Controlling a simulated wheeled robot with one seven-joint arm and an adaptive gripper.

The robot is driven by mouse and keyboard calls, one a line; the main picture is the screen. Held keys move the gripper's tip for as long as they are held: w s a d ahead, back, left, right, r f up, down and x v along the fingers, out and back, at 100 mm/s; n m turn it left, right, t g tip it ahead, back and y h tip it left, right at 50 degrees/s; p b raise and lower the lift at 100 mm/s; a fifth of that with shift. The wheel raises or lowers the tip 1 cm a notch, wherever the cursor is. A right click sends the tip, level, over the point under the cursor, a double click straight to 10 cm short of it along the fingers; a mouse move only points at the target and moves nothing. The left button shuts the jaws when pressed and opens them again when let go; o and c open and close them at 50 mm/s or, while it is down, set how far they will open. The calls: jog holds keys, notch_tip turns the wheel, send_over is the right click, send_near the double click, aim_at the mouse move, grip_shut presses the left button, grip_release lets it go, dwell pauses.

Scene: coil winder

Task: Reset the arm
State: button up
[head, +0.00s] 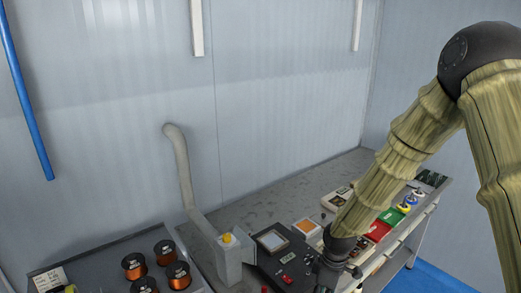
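My arm reaches in from the right side of the head view, bent at a dark joint near the top right. Its olive, sleeve-covered lower part slopes down to the left. My gripper (328,280) is dark and sits at the bottom edge of the view, in front of the workbench and beside the black control panel (279,263). Its fingertips are cut off or hidden, so I cannot tell whether it is open or holds anything.
Several copper wire spools (179,275) stand on a dark tray at the lower left. A grey machine with a curved pipe (182,165) and yellow knob (227,238) stands beside them. The bench's back strip (265,205) is clear.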

jog(key=s+f+m+b, duration=0.1)
jog(key=s+f+m, duration=0.4)
jog(key=s+f, duration=0.9)
jog(key=s+d+f+m+b, duration=0.1)
jog(key=s+d+f+m, duration=0.1)
jog(key=s+f, duration=0.3)
jog(key=s+d+f+m+h+b, duration=0.1)
jog(key=s+f+m, duration=0.4)
jog(key=s, duration=0.8)
jog(key=shift+d+f+m+t, duration=0.2)
jog(key=shift+d+m+t, duration=0.15)
jog(key=shift+d, duration=0.4)
